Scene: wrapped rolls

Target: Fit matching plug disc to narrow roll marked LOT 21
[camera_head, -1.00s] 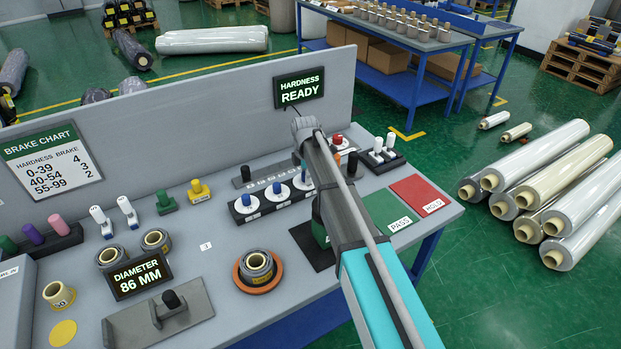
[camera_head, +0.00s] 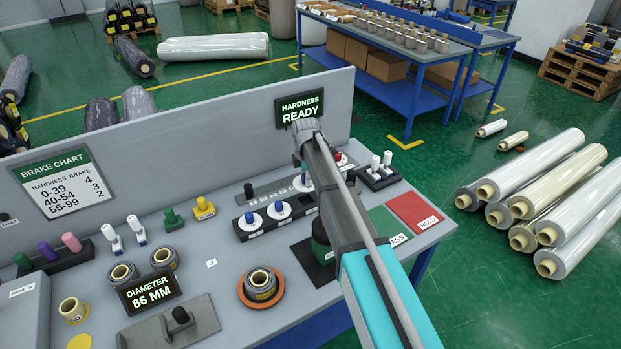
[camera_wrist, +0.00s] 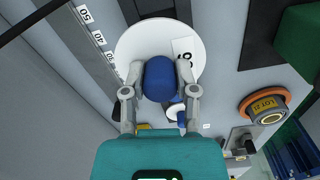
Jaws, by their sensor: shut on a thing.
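The roll marked LOT 21 (camera_wrist: 264,104) stands on an orange round base at the right of the wrist view. In the head view it is a short grey roll (camera_head: 262,281) with an open pale core, front centre. My gripper (camera_wrist: 160,82) is shut on the blue knob of a white plug disc (camera_wrist: 135,42). Its label is partly hidden. In the head view this disc (camera_head: 303,184) shows beside my arm, which hides my fingers. Two other blue-knobbed white discs (camera_head: 251,220) (camera_head: 280,211) sit in the black rack (camera_head: 266,224).
A diameter display (camera_head: 150,291) reads 86 MM, with two grey rolls behind it. Green (camera_head: 388,220) and red (camera_head: 415,210) mats lie at the right. A grey panel (camera_head: 200,140) borders the bench's back. Bare bench lies between the rack and the LOT 21 roll.

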